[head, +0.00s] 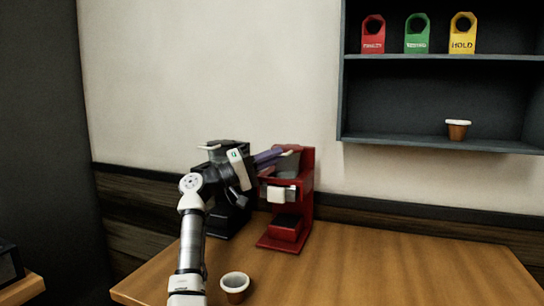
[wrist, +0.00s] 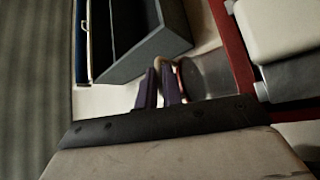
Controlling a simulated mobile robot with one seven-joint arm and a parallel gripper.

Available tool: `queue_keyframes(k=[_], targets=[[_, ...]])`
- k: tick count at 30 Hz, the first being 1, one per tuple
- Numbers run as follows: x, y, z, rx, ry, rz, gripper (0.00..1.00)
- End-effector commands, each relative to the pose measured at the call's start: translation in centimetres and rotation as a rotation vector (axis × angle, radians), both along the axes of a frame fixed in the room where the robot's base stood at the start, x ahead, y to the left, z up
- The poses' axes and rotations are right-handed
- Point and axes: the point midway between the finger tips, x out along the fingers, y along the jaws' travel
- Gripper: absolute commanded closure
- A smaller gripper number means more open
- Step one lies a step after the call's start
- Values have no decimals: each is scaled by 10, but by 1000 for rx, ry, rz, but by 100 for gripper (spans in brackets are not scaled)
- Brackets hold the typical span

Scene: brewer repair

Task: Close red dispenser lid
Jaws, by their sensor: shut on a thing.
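The red dispenser (head: 307,170) stands on the table against the wall, with a grey, see-through part at its top. My gripper (head: 285,154) reaches in from the left at that top, its purple fingers close together. In the wrist view, the fingertips (wrist: 162,68) are beside a grey round part (wrist: 208,74) with a reddish edge, next to the red body (wrist: 232,48). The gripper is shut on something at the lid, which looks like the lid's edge. The fingers and arm hide much of it, and I cannot tell the lid's exact angle.
A black dispenser (head: 228,215) stands just left of the red one, partly behind my arm. A white-rimmed brown cup (head: 235,285) is on the table (head: 400,270) near the front. The wall shelf (head: 440,145) holds another cup (head: 457,129) and red, green and yellow tags. The table's right is clear.

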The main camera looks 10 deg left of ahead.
Motion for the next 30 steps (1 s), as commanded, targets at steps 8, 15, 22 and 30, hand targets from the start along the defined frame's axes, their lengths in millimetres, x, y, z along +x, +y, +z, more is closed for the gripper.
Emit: queue_keyframes(k=[8, 15, 22, 30], targets=[[5, -3, -6, 6, 14, 7, 70], [4, -2, -4, 5, 9, 6, 70], [-1, 7, -7, 3, 7, 8, 70], [-23, 54, -27, 2, 8, 9, 70]])
